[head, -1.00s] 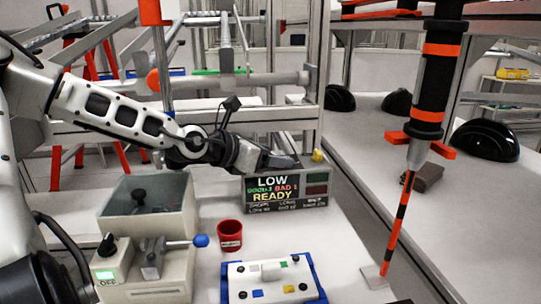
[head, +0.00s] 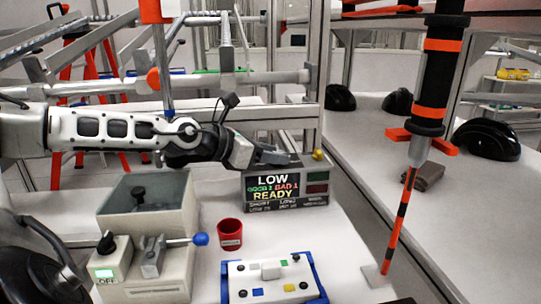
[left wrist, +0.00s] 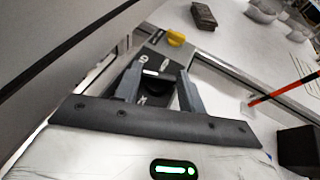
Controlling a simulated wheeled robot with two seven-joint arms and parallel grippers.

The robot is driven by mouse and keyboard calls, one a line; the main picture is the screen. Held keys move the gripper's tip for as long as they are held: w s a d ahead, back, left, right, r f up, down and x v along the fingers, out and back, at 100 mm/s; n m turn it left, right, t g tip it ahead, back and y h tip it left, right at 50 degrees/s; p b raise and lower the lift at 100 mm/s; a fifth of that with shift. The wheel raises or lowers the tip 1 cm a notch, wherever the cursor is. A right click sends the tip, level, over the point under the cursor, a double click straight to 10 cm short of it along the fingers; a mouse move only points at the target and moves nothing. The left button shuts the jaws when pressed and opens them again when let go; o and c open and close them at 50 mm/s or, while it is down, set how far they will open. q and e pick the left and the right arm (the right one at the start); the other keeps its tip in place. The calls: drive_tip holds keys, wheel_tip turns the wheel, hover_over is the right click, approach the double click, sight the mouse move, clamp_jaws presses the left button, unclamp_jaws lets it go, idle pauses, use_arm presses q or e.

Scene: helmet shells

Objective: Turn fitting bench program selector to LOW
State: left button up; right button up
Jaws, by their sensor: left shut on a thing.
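The fitting bench display box (head: 286,188) stands at the back of the white bench. Its screen reads LOW, a good/bad count, and READY. In the left wrist view a dark selector knob (left wrist: 157,91) with a white mark sits on top of the box, between my fingers. My left gripper (head: 280,159) reaches the box top from the left and is shut on this knob; it also shows in the left wrist view (left wrist: 158,82). Dial lettering beside the knob is partly hidden by the fingers. My right gripper is not in view.
A yellow knob (head: 318,155) sits on the box's right end. A red cup (head: 230,234), a blue-framed fixture (head: 315,283) and a grey bin (head: 180,215) stand in front. A black-and-orange tool (head: 431,85) hangs at right. Black helmet shells (head: 487,139) lie on the right bench.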

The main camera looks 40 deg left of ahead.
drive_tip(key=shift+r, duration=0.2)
use_arm(q)
drive_tip(key=o, duration=0.6)
drive_tip(key=shift+c, duration=0.2)
drive_tip(key=o, duration=0.4)
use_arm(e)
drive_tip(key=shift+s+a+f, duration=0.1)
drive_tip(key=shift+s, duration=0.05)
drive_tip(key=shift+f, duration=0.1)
use_arm(q)
drive_tip(key=shift+s+a+r+b, duration=0.2)
drive_tip(key=shift+s+r+b, duration=0.1)
drive_tip(key=shift+s+b, duration=0.3)
drive_tip(key=b+v, duration=0.5)
drive_tip(key=v, duration=0.9)
drive_tip(key=shift+s+r+b, duration=0.1)
drive_tip(key=shift+s+b, duration=0.2)
drive_tip(key=shift+s, duration=0.05)
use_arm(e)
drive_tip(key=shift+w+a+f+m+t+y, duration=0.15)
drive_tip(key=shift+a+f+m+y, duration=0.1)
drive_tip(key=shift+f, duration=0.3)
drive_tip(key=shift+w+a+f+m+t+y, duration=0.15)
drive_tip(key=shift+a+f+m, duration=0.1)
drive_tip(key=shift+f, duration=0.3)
